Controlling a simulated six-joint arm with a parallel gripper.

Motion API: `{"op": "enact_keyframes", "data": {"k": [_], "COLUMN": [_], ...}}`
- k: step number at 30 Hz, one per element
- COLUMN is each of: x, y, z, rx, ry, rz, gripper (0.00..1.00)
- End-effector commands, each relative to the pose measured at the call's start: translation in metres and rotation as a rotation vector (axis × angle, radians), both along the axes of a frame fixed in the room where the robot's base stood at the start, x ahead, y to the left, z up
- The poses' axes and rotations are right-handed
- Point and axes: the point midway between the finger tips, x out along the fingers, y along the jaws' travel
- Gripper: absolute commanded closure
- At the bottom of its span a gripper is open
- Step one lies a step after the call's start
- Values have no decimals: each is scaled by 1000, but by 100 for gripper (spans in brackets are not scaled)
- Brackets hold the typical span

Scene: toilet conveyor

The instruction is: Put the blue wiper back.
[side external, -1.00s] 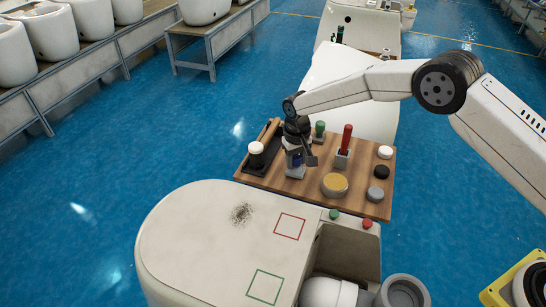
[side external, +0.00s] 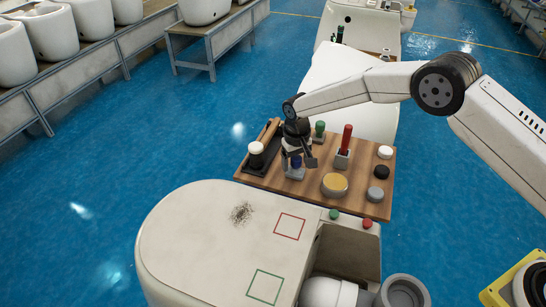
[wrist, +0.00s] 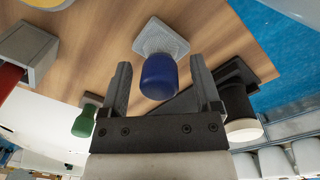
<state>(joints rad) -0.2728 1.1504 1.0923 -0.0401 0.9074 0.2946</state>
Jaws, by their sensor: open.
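The blue wiper (side external: 296,162) stands upright in a square grey holder (side external: 295,174) on the wooden board. In the wrist view, its blue handle (wrist: 158,78) shows with the grey holder (wrist: 160,37) beyond it. My gripper (side external: 299,157) is over the blue handle. In the wrist view, my gripper (wrist: 161,64) is open, one finger on each side of the handle, with visible gaps. The wiper's lower end is hidden in the holder.
The wooden board (side external: 257,179) also carries a red-handled tool (side external: 347,138), a green-handled tool (side external: 320,129), a yellow-topped round tub (side external: 334,184), a black tray (side external: 263,160) and small round pieces. A white toilet body (side external: 190,235) with dark specks lies in front.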

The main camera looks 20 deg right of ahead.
Motion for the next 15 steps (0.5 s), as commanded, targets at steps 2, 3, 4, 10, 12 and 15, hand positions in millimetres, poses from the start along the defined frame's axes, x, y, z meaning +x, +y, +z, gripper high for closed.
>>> {"op": "enact_keyframes", "data": {"k": [2, 3, 4, 10, 12, 15], "x": [0, 0, 0, 1, 0, 1], "y": [0, 0, 0, 1, 1, 2], "z": [3, 5, 7, 29, 40, 56], "rx": [0, 0, 0, 1, 1, 1], "ry": [-1, -1, -1, -2, -2, -3], "rz": [0, 0, 0, 0, 0, 0], "gripper": [19, 19, 19, 19, 19, 19]}}
